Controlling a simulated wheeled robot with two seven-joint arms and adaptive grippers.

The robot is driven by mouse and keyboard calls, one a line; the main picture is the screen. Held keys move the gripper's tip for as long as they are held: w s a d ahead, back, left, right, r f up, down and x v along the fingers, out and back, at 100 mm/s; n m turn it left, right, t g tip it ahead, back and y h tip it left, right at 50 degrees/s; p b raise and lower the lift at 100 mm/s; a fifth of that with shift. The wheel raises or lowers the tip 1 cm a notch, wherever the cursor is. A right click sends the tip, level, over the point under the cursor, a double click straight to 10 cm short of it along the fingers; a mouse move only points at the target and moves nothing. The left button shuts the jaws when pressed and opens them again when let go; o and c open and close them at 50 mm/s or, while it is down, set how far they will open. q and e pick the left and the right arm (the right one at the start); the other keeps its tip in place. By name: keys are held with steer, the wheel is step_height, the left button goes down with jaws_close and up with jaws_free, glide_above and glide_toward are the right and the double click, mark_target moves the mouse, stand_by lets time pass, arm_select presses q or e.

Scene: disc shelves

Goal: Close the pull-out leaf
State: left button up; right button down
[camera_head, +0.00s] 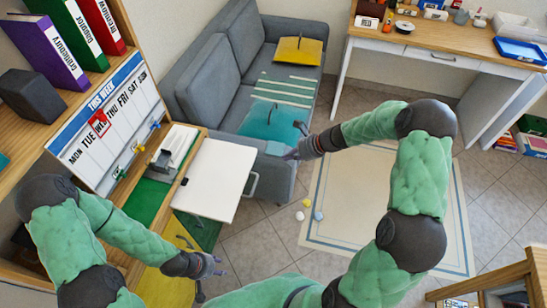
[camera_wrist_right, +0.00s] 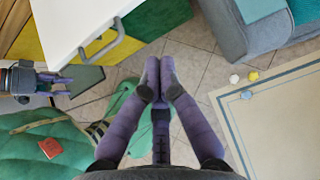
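The pull-out leaf (camera_head: 213,180) is a white board sticking out from the wooden desk unit on the left, with a grey bar handle (camera_head: 254,184) on its outer edge. In the right wrist view the leaf (camera_wrist_right: 75,18) is at the upper left and its handle (camera_wrist_right: 104,48) is clear of my fingers. My right gripper (camera_head: 288,152) is past the leaf's outer edge, apart from the handle. Its fingers (camera_wrist_right: 160,65) are together with nothing visible between them.
A grey sofa (camera_head: 210,80) stands just behind the leaf. A weekly board (camera_head: 108,125) and binders are on the left unit. Green and yellow panels show below the leaf. A white desk (camera_head: 430,55) is at the back.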

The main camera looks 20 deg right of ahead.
arm_select(q)
step_height(320, 180, down, 5)
steer(key=b, duration=0.4)
steer(key=shift+r, duration=0.2)
arm_select(e)
steer(key=w+a+r+x, duration=0.1)
steer(key=r+x, duration=0.1)
steer(key=x, duration=1)
steer(key=shift+a, duration=0.3)
steer(key=shift+w+a, duration=0.1)
